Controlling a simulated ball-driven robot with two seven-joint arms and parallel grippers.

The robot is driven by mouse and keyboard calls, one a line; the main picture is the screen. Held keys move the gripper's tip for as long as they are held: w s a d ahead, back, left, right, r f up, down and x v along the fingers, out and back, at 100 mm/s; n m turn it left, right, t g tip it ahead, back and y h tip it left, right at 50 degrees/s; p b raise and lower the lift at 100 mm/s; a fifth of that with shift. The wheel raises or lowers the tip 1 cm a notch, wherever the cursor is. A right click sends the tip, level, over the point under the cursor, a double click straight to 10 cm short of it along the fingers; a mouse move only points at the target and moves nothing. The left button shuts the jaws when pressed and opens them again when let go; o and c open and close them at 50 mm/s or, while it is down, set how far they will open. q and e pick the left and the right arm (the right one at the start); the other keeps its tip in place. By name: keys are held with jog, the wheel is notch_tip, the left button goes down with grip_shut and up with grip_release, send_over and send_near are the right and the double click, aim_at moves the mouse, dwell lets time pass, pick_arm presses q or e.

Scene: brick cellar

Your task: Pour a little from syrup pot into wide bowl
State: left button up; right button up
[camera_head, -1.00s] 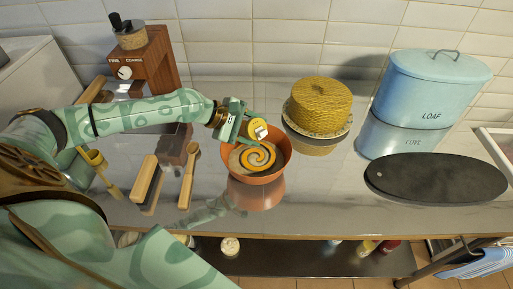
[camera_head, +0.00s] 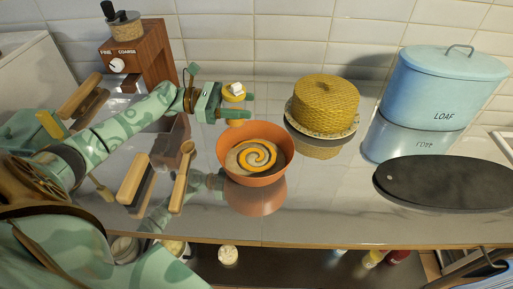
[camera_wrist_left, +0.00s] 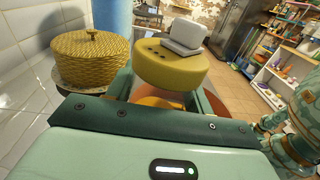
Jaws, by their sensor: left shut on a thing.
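The syrup pot (camera_head: 235,97) is a small yellow pot with a pale grey-white top piece. My left gripper (camera_head: 228,107) is shut on it and holds it upright, behind and slightly left of the wide bowl. The wide bowl (camera_head: 230,164) is terracotta and stands on the counter. A yellow-orange spiral lies over pale contents in it. In the left wrist view, the pot (camera_wrist_left: 171,70) sits between the fingers, and part of the orange bowl (camera_wrist_left: 241,108) shows behind. My right gripper is out of view.
A woven yellow basket (camera_head: 325,101) stands right of the bowl, with a blue LOAF bin (camera_head: 440,92) and dark oval board (camera_head: 445,183) beyond. A wooden grinder (camera_head: 150,60) stands behind.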

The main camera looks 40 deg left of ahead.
aim_at(238, 83)
pick_arm(q)
jog(key=shift+a+f, duration=0.1)
jog(key=shift+r, duration=0.2)
notch_tip(238, 83, up, 6)
jog(key=p, duration=0.4)
jog(key=shift+a, duration=0.1)
jog(key=shift+f, duration=0.1)
